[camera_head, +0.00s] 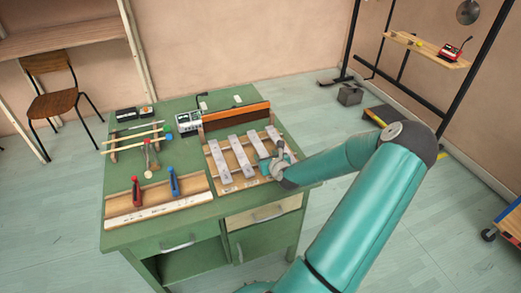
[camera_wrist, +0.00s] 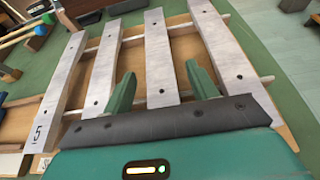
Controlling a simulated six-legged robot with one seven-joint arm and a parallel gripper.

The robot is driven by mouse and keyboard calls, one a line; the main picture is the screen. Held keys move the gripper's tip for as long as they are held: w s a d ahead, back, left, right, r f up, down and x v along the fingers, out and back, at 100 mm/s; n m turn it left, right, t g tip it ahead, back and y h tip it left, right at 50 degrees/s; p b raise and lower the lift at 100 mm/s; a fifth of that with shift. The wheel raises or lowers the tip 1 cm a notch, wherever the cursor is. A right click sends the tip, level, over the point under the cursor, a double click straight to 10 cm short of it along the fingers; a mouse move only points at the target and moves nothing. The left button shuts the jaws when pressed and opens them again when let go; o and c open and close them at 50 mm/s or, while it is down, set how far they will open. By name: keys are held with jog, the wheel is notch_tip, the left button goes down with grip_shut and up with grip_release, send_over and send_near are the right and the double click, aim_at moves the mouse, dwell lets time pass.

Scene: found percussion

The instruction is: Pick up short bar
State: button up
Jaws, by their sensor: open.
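Several flat grey metal bars lie side by side across a wooden rack (camera_head: 213,164) on the green desk. Which is the short bar is hard to tell; the rightmost bar (camera_head: 275,135) is partly hidden by my gripper in the head view. My gripper (camera_head: 275,163) is low over the rack's right part. In the wrist view my gripper (camera_wrist: 162,88) is open, its green fingers on either side of the third bar from the left (camera_wrist: 159,52). Another bar (camera_wrist: 222,48) lies right of the right finger. Whether the fingers touch a bar cannot be told.
A tray with red- and blue-handled tools (camera_head: 155,205) lies in front left. A brown wooden block (camera_head: 236,115) stands behind the bars. Mallets (camera_head: 150,155) and a small device (camera_head: 188,122) are left of them. The desk's right edge is close to my gripper.

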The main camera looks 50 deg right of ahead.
jog(key=shift+c, duration=0.5)
jog(key=c, duration=1.1)
jog(key=shift+r, duration=0.2)
